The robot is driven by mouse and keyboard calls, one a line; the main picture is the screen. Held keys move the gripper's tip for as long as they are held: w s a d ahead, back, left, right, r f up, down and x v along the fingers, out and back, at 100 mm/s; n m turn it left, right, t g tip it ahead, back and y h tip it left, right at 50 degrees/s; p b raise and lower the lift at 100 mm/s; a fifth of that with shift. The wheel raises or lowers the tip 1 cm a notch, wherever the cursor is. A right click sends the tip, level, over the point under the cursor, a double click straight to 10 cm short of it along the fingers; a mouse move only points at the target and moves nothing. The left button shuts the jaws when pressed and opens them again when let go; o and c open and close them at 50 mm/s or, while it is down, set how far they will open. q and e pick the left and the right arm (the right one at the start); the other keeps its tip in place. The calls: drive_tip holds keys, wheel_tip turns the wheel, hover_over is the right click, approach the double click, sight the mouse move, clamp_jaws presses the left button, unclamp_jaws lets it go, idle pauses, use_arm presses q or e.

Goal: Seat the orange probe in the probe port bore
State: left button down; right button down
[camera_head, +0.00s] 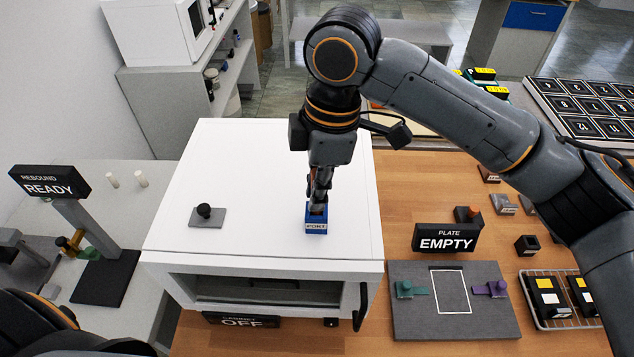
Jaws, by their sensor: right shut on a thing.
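The blue probe port block (313,231), labelled PORT, stands on top of the white cabinet (260,170). My right gripper (319,200) points straight down right over the port, with its fingertips at the block's top. It is shut on the orange probe (317,210), of which only a small orange patch shows at the block's top. The fingers hide most of the probe and the bore, so I cannot tell how deep the probe sits. My left gripper is out of view; only part of my left arm shows at the lower left.
A black knob on a grey plate (206,217) sits left on the cabinet top. The cabinet's front opening (260,289) has a black handle (361,307). A PLATE EMPTY sign (445,238) and grey fixture board (455,325) lie right. A REBOUND READY sign (48,182) stands left.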

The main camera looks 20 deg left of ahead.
drive_tip(key=c, duration=1.3)
unclamp_jaws()
drive_tip(key=shift+c, duration=0.2)
wheel_tip(320, 180, up, 13)
drive_tip(key=d+b, duration=0.1)
drive_tip(key=b, duration=0.2)
drive_tip(key=shift+w+d, duration=0.15)
drive_tip(key=shift+w, duration=0.15)
